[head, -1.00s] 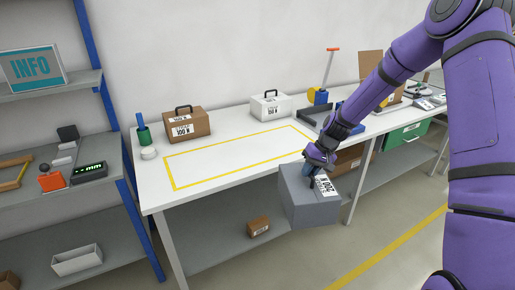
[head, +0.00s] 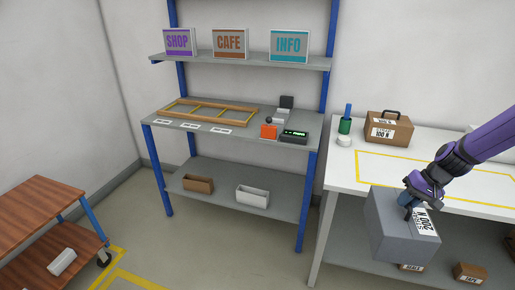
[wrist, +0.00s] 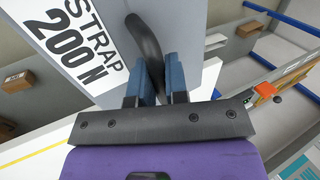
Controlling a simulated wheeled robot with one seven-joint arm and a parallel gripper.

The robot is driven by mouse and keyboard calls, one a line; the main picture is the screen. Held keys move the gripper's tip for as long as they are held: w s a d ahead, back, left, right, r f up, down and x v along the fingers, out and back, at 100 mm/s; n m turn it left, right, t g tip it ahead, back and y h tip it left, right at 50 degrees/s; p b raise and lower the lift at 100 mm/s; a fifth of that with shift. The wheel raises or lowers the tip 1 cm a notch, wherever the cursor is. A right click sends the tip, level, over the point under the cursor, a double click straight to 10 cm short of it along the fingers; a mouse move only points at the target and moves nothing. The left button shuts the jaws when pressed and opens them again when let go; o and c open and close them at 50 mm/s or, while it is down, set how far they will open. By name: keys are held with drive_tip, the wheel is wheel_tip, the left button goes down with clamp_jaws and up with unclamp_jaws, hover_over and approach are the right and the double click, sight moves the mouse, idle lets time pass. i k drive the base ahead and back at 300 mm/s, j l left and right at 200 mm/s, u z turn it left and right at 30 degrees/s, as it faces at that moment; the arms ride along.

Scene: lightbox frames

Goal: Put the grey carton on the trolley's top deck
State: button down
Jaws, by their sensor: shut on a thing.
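The grey carton (head: 398,228) hangs from my gripper (head: 408,205) in front of the white bench, at the right of the head view. It has a white label reading 200 N and is slightly tilted. In the wrist view my gripper (wrist: 161,80) is shut on the dark curved handle of the grey carton (wrist: 195,25), whose label reads STRAP 200 N. The trolley (head: 40,205) stands at the lower left of the head view, with a wooden top deck, a lower deck and blue posts. Its top deck is bare where it shows; its left part is cut off.
A grey shelf unit (head: 215,134) with signs and a wooden frame stands between trolley and bench. The white bench (head: 350,175) bears a brown case (head: 390,131). Yellow lines (head: 125,277) mark the floor beside the trolley. A white block (head: 62,262) lies on its lower deck.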

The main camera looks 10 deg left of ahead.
sight(29, 207)
drive_tip(key=j+u, duration=0.2)
drive_tip(key=u, duration=0.2)
drive_tip(key=i+j+u, duration=0.1)
drive_tip(key=j+u, duration=0.35)
drive_tip(key=u, duration=0.3)
drive_tip(key=i+j+u, duration=0.85)
drive_tip(key=i+j, duration=0.25)
drive_tip(key=i, duration=0.15)
drive_tip(key=i+j+u, duration=0.1)
drive_tip(key=i+j, duration=0.15)
drive_tip(key=i, duration=0.15)
drive_tip(key=i+j, duration=0.25)
drive_tip(key=i, duration=0.2)
drive_tip(key=i+j+u, duration=0.1)
drive_tip(key=i, duration=0.3)
drive_tip(key=j, duration=0.1)
